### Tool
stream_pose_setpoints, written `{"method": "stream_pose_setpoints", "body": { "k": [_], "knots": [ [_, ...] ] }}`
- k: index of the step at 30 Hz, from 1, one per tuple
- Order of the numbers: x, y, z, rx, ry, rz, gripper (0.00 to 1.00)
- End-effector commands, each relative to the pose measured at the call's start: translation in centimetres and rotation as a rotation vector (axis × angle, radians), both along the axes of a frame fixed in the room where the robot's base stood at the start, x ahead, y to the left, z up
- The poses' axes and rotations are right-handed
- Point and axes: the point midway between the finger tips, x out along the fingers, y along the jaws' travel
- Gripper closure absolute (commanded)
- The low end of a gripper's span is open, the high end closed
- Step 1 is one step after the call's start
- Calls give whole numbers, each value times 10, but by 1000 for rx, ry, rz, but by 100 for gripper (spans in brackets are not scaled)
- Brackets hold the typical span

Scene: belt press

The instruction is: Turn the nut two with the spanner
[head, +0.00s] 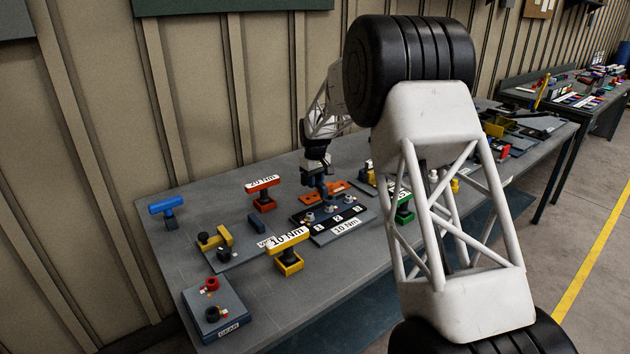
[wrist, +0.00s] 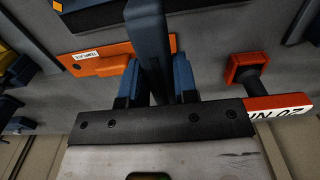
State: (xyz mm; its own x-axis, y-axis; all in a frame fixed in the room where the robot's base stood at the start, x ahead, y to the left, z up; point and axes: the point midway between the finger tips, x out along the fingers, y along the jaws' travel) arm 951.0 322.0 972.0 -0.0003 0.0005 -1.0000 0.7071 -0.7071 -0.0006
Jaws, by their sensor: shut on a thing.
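In the wrist view my gripper's blue fingers (wrist: 158,84) are shut on a dark blue-grey bar, which seems to be the spanner (wrist: 148,28). Its far end runs out of that view.
An orange template plate (wrist: 98,64) lies close beside my gripper. A red "20 Nm" T-handle (head: 264,190), a yellow "10 Nm" one (head: 289,262), a green one (head: 404,212) and a blue one (head: 167,206) stand around. A grey "GEAR" box (head: 232,312) is at front left.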

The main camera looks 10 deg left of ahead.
Motion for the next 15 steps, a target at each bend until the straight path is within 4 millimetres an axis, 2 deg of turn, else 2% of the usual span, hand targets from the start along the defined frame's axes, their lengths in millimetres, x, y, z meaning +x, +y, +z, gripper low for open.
{"method": "stream_pose_setpoints", "body": {
  "k": [15],
  "knots": [
    [0,0,-5,1,-1,0,100]
  ]
}}
